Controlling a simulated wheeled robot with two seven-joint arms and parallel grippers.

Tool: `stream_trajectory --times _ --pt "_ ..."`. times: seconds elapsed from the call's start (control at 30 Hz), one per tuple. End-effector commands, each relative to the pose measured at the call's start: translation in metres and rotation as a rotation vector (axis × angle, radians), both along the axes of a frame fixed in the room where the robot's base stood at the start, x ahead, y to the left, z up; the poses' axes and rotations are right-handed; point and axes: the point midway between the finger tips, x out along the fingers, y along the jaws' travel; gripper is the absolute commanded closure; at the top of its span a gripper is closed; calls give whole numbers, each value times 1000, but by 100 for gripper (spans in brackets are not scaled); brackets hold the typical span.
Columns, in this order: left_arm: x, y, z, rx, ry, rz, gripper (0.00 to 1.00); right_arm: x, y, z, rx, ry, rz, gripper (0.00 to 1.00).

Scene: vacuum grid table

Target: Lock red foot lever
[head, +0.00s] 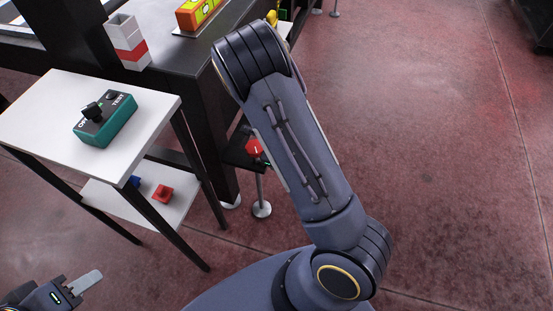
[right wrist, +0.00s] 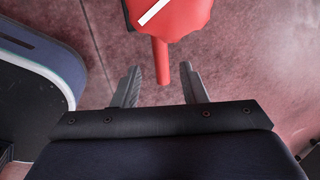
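The red foot lever (head: 253,146) shows in the head view beside a dark table leg, low down, partly covered by my right arm. In the right wrist view, it (right wrist: 168,18) is at the top, a red body with a white stripe and a narrow red stem pointing down towards my gripper. My right gripper (right wrist: 160,75) is open there; the stem's end lies between its two fingertips in the picture, with a gap on each side. In the head view the right gripper is hidden. My left gripper (head: 86,283) is at the bottom left, away from the lever; its opening is unclear.
A small white table (head: 50,110) on the left holds a green box (head: 105,118) with a black knob. Its lower shelf holds a red block (head: 162,193) and a blue block (head: 135,182). A dark table (head: 175,55) stands behind. The floor on the right is clear.

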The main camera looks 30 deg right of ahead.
Motion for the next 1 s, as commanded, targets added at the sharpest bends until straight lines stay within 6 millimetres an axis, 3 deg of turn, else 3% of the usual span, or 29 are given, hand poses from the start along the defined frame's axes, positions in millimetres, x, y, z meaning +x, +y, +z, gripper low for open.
stream_trajectory --times 0.1,0.3,1.0 --pt "0 0 13 0 0 0 64 -2 4 25 0 -2 1 61" --pt "0 0 20 0 0 0 64 -5 7 44 1 -1 0 61" --pt "0 0 20 0 0 0 64 -8 12 52 34 1 37 61"
